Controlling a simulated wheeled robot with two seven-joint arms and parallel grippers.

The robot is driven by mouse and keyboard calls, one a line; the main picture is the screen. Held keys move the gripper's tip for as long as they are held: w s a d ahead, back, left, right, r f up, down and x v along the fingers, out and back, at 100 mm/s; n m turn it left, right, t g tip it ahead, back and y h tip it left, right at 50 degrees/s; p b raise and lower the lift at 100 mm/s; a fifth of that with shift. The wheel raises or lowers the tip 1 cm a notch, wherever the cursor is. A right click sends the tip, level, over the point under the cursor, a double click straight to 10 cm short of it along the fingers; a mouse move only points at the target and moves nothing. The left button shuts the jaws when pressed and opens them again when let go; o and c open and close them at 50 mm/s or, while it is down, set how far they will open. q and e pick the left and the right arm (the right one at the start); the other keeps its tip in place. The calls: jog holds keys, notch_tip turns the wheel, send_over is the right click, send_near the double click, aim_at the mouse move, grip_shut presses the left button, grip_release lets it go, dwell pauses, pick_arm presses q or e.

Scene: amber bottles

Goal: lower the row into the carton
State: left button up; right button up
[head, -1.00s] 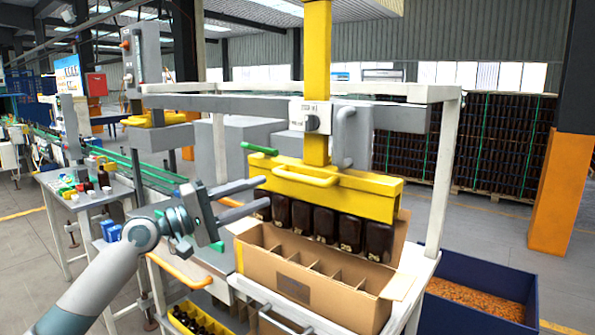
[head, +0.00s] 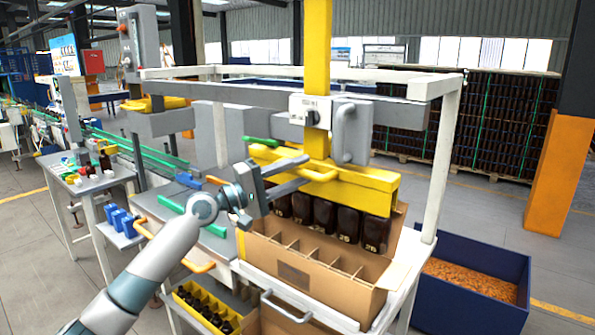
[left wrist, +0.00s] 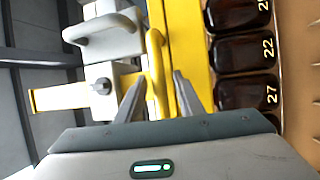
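A row of several dark amber bottles (head: 323,215) hangs under a yellow lifting head (head: 368,190) on a yellow post. The open cardboard carton (head: 345,289) with divided cells stands below and in front of it; the bottles' lower ends are near the dividers, and I cannot tell whether any is inside a cell. My left gripper (head: 306,169) is open at the lifting head's yellow bar handle (head: 318,176). In the left wrist view the handle (left wrist: 156,65) lies between the spread fingertips (left wrist: 160,76), with numbered bottles (left wrist: 243,53) to the right. My right gripper is out of view.
A white frame post (head: 443,165) stands right of the carton. A blue bin (head: 470,318) with orange-brown contents is on the floor at right. A yellow crate of bottles (head: 205,312) sits low at left. A side table (head: 85,183) stands further left.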

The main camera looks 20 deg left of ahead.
pick_arm(q)
grip_shut()
jog(key=shift+f, duration=0.1)
